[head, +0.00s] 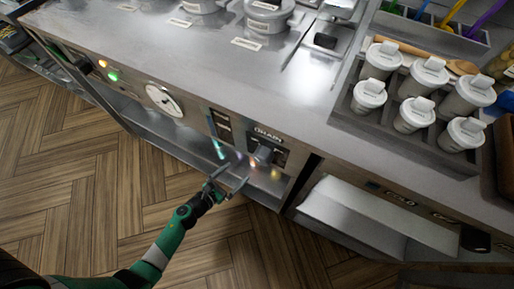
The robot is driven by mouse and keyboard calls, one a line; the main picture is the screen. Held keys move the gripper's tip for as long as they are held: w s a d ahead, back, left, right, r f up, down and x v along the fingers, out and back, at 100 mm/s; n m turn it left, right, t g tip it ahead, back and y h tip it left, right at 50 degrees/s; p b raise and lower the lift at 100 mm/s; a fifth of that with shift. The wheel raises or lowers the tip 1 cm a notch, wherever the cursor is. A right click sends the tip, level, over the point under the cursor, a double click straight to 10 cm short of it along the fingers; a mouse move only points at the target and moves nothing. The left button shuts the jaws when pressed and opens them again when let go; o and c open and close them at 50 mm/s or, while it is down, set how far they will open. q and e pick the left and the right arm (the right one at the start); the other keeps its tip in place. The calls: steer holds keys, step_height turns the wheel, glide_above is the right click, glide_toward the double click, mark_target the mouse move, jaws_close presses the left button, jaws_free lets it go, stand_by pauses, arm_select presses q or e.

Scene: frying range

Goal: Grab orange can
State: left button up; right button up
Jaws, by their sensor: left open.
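I cannot make out an orange can in the head view. My left gripper (236,174) is open, with nothing visible between its fingers. It is in front of the range's lower front panel, close to the dark drain control (263,155). I cannot tell whether the fingers touch the panel. My right gripper is not in view.
The steel counter (240,75) runs across the top, with lidded round vessels (268,14) at the back. Several white-lidded containers (383,58) sit in a rack at right, beside a wooden spoon (430,56). A steel panel (370,215) juts out at lower right. Wooden floor (75,170) is clear.

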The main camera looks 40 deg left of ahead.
mark_target(251, 159)
arm_select(q)
steer(key=b+x, duration=0.2)
steer(key=x, duration=0.4)
steer(key=shift+a+r, duration=0.1)
steer(key=shift+w, duration=0.25)
steer(key=shift+w+b, duration=0.3)
steer(key=shift+b, duration=0.1)
steer(key=b+x, duration=0.2)
steer(key=x, duration=0.2)
steer(key=shift+w, duration=0.35)
steer(key=shift+s, duration=0.15)
steer(key=shift+c, duration=1)
jaws_close()
